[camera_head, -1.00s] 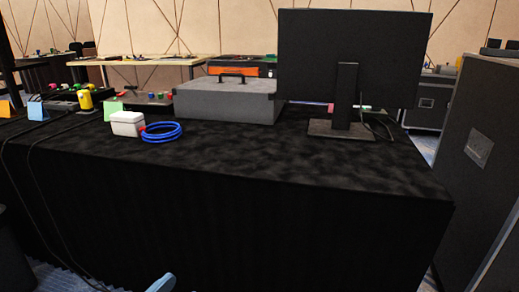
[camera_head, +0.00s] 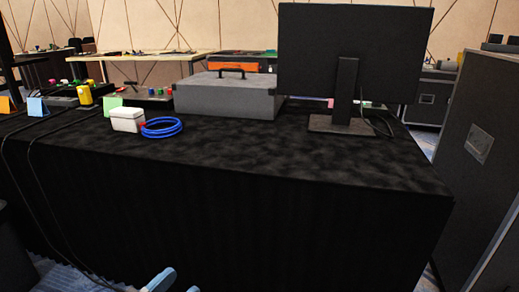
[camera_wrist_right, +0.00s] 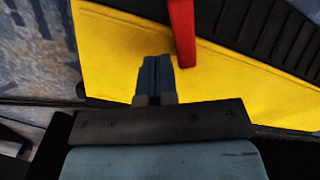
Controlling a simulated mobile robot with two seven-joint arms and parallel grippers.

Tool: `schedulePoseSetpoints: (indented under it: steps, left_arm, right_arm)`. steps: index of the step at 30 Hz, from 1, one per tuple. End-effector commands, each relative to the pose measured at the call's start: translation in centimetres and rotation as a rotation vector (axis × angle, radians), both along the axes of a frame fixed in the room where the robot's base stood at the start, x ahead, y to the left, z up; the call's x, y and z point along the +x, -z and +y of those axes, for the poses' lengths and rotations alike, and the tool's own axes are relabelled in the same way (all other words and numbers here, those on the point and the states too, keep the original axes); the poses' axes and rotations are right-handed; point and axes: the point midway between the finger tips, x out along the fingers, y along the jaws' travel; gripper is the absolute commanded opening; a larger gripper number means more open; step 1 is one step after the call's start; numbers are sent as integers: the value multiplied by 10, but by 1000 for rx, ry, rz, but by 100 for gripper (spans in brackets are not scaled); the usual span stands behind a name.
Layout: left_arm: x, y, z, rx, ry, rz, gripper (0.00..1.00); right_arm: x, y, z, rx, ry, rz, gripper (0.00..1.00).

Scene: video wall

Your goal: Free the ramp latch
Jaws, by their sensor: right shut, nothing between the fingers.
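In the right wrist view, a red bar (camera_wrist_right: 181,32), likely the ramp latch, comes down from the top edge, its lower end in front of a yellow panel (camera_wrist_right: 112,50). A black ribbed surface (camera_wrist_right: 262,35), which looks like the ramp's top, lies beyond the panel at the upper right. My right gripper (camera_wrist_right: 156,60) is shut and empty, its dark blue fingers over the yellow panel. Its tips are just left of the red bar's lower end; I cannot tell whether they touch.
In the head view, a black-draped table (camera_head: 300,160) bears a monitor (camera_head: 350,55), a grey case (camera_head: 228,98), a white box (camera_head: 127,120) and a blue cable coil (camera_head: 162,128). A tall dark case (camera_head: 480,160) stands at the right. Cables (camera_head: 40,190) hang at the left.

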Motion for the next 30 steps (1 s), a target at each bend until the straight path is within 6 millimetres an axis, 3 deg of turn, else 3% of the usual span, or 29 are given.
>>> schedulePoseSetpoints:
  steps: [30]
  left_arm:
    - [0,-3,0,0,0,0,43]
  right_arm:
    - [3,-1,24,6,-1,-1,0]
